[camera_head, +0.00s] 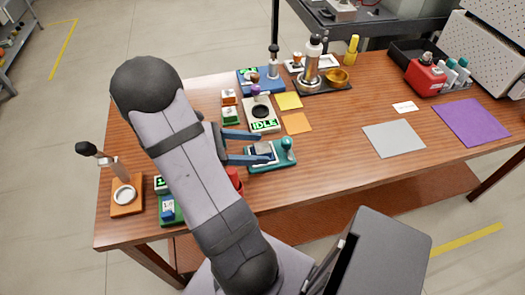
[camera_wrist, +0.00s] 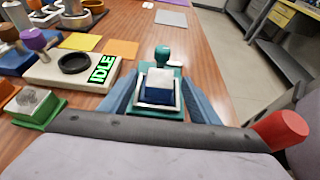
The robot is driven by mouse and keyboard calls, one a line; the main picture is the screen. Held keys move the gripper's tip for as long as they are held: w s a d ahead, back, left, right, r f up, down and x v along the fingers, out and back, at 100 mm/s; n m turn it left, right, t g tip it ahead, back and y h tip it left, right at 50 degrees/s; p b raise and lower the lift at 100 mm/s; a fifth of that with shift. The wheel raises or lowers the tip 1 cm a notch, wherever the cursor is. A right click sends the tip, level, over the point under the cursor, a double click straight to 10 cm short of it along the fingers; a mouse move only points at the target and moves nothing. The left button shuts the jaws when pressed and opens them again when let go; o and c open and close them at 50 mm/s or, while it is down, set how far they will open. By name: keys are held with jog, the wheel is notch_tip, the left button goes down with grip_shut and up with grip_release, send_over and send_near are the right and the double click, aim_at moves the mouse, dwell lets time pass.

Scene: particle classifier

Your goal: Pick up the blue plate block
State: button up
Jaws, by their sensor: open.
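A blue block with a pale top (camera_wrist: 160,86), which looks like the blue plate block, sits in a white-rimmed holder on a teal stand (camera_wrist: 157,113). In the head view the block (camera_head: 262,149) is small and partly hidden by my gripper. The teal stand (camera_head: 284,158) has a round-topped knob (camera_wrist: 162,54) at its far end. My gripper (camera_head: 267,148) is open, with its blue fingers on either side of the block. In the wrist view the fingers (camera_wrist: 160,98) flank the stand; whether they touch the block cannot be told.
A white device reading IDLE (camera_head: 262,113) stands close behind the stand, with a yellow pad (camera_head: 289,101) and an orange pad (camera_head: 297,123) beside it. A red object (camera_wrist: 281,129) is close by at the right in the wrist view. Bare table lies right of the stand.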

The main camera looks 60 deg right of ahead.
jog(key=shift+x, duration=1.4)
jog(key=c, duration=0.9)
jog(key=shift+c, duration=0.8)
jog(key=shift+r, duration=0.15)
